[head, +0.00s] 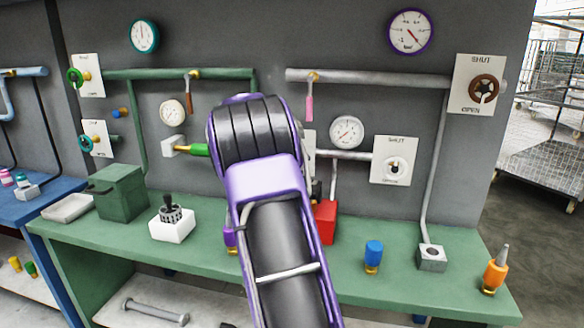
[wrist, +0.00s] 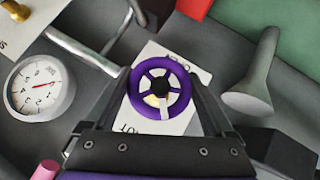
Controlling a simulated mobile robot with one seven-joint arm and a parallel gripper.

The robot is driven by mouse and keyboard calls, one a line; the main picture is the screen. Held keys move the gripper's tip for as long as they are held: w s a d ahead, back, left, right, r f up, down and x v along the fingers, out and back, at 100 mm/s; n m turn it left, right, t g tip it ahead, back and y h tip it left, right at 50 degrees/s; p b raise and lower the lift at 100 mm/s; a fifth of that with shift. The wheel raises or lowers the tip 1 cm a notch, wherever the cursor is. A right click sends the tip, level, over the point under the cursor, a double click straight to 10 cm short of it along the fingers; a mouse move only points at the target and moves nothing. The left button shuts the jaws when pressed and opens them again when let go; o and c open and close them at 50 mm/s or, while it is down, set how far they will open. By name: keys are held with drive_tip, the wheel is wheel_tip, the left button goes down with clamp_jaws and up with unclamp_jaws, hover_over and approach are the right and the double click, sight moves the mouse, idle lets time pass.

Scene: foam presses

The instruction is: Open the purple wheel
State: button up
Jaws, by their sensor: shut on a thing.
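The purple wheel (wrist: 183,98) is in the middle of the wrist view, in front of a white plate (wrist: 155,56) with partly hidden lettering at both ends. It has a dark hub, and a pale mark runs from the hub toward the bottom of that view. My gripper (wrist: 161,90) has a finger on each side of the rim and is shut on the wheel. In the head view my purple and black arm covers the wheel; only an edge of the white plate (head: 309,142) shows to its right.
A white dial (head: 347,132) and a pale wheel on a SHUT plate (head: 391,180) are right of my arm. A red block (head: 326,221), a blue-capped piece (head: 373,254) and an orange bottle (head: 494,272) stand on the green bench (head: 440,285). A pink handle (head: 309,107) hangs from the upper pipe.

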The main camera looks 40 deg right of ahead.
drive_tip(key=n+g+h+b, duration=0.1)
drive_tip(key=n+g+h, duration=0.1)
drive_tip(key=h, duration=0.1)
drive_tip(key=shift+n+g+b, duration=0.3)
drive_tip(key=shift+n+g+h+b, duration=0.7)
drive_tip(key=shift+n+h, duration=0.5)
drive_tip(key=shift+h, duration=0.5)
drive_tip(key=shift+r, duration=0.1)
drive_tip(key=shift+s, duration=0.1)
drive_tip(key=o, duration=1.1)
drive_tip(key=a, duration=0.5)
drive_tip(key=a+r, duration=0.1)
drive_tip(key=a, duration=0.5)
drive_tip(key=w+a+r+p, duration=0.1)
drive_tip(key=a, duration=0.5)
drive_tip(key=shift+w+r, duration=0.1)
drive_tip(key=shift+r, duration=0.1)
